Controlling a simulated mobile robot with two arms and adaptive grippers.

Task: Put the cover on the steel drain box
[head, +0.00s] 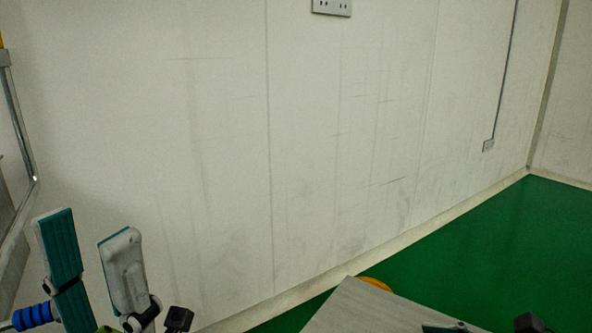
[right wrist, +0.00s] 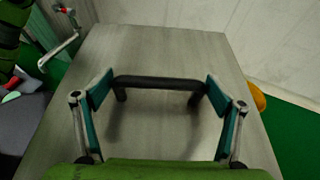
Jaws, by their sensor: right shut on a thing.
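The cover is a flat grey steel plate (head: 362,308) that enters at the bottom right of the head view. In the right wrist view the same plate (right wrist: 160,50) fills most of the picture, with a black bar handle (right wrist: 160,83) on its top. My right gripper (right wrist: 158,92) is shut on this handle, one finger pad at each end. My left gripper (head: 87,228) stands at the lower left of the head view, its two fingers apart with nothing between them. I cannot make out the drain box in either view; the plate hides what is under it.
A white wall (head: 300,150) stands ahead, with green floor (head: 510,240) to the right. An orange-yellow rounded thing (head: 376,283) shows just past the plate's edge, also in the right wrist view (right wrist: 258,97). A metal frame (head: 18,130) stands at the far left.

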